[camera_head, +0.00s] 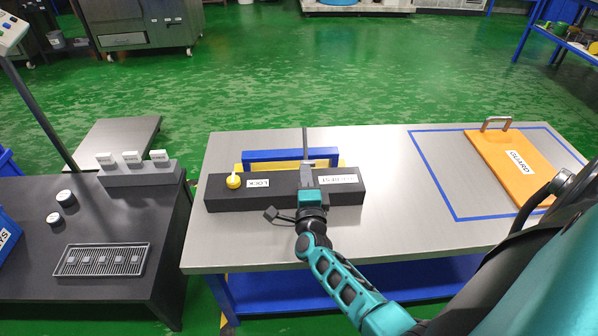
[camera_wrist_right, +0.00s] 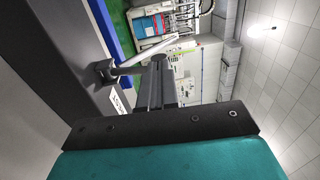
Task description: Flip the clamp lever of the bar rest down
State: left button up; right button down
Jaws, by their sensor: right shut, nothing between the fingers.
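The bar rest is a long dark block (camera_head: 230,198) on the grey table, with a white LOCK label (camera_head: 259,183) and a second white label at its right. A thin grey clamp lever (camera_head: 304,142) stands up at the block, partly hidden behind my right gripper. In the right wrist view the lever (camera_wrist_right: 148,51) is silver and juts from a dark pivot (camera_wrist_right: 104,70). My right gripper (camera_head: 306,178) is over the block. Its shut, empty fingers (camera_wrist_right: 158,62) are close to the lever; I cannot tell if they touch. My left gripper is out of view.
A yellow knob (camera_head: 233,182) sits on the block's left end. A blue bar (camera_head: 262,156) runs behind it. An orange GUARD panel (camera_head: 490,150) with a handle lies at the right. A dark table (camera_head: 110,215) with a tray stands left. The table front is clear.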

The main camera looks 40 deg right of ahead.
aim_at(306, 163)
jog(key=w+d+r+g+p, duration=0.1)
jog(key=p, duration=0.1)
jog(key=w+d+r+y+p, duration=0.1)
jog(key=p, duration=0.1)
jog(key=shift+w+g, duration=0.4)
jog(key=p, duration=0.2)
jog(key=w+r+g+p, duration=0.1)
jog(key=p, duration=0.1)
jog(key=shift+w+d+r+y, duration=0.15)
jog(key=shift+d+r+y, duration=0.15)
jog(key=shift+d, duration=0.1)
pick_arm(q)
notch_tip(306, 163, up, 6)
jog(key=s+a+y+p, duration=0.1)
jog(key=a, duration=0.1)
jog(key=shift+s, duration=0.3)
pick_arm(e)
jog(key=shift+w+d+f+g+y, duration=0.2)
jog(key=shift+w+d+f+g, duration=0.1)
jog(key=shift+w, duration=0.2)
jog(key=shift+w+d+f+g+y, duration=0.15)
jog(key=shift+w+d+f+y, duration=0.1)
jog(key=shift+w, duration=0.25)
jog(key=shift+w+d+f+g+y, duration=0.2)
jog(key=shift+w+d+g, duration=0.1)
jog(key=shift+w, duration=0.2)
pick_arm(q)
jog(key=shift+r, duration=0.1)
